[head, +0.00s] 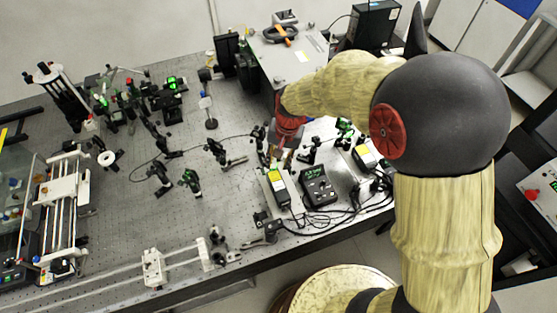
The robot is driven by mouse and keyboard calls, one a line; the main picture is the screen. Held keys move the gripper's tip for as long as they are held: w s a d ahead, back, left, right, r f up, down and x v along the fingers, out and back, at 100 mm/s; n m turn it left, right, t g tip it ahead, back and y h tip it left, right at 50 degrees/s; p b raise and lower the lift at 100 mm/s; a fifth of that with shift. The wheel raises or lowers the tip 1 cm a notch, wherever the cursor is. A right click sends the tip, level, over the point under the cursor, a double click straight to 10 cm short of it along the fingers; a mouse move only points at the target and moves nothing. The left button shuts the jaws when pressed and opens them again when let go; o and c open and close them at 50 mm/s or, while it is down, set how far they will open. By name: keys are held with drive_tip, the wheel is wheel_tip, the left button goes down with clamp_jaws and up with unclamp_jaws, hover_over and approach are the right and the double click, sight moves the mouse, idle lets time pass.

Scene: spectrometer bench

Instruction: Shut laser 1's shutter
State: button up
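Two laser-like boxes with yellow labels stand on the bench's right part. One box (278,188) is left of a black control box with a small green display (318,187). The other box (365,157) is farther right. I cannot read which is laser 1, and no shutter can be made out clearly. My arm reaches in from the right. My gripper (278,156) points down just beyond the far end of the left box, close to it. Whether it touches anything is not clear. Its fingers are too small and dark to show whether they are open or shut.
The perforated optical bench (110,215) holds several posts and mounts left of my gripper. A large grey box (290,55) stands behind. Black cables (340,215) lie near the front edge. A rail stage (65,205) is at far left. The left-middle bench has bare patches.

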drive_tip(key=shift+c, duration=1.2)
drive_tip(key=c, duration=0.4)
clamp_jaws()
drive_tip(key=shift+s+a+r+h+p, duration=0.1)
drive_tip(key=shift+a+h+p, duration=0.1)
drive_tip(key=shift+h+p, duration=0.3)
drive_tip(key=shift+a+t+h+p, duration=0.2)
drive_tip(key=shift+t+h+p, duration=0.1)
drive_tip(key=shift+h, duration=0.2)
drive_tip(key=o, duration=0.6)
unclamp_jaws()
drive_tip(key=shift+c, duration=0.2)
drive_tip(key=shift+o, duration=0.6)
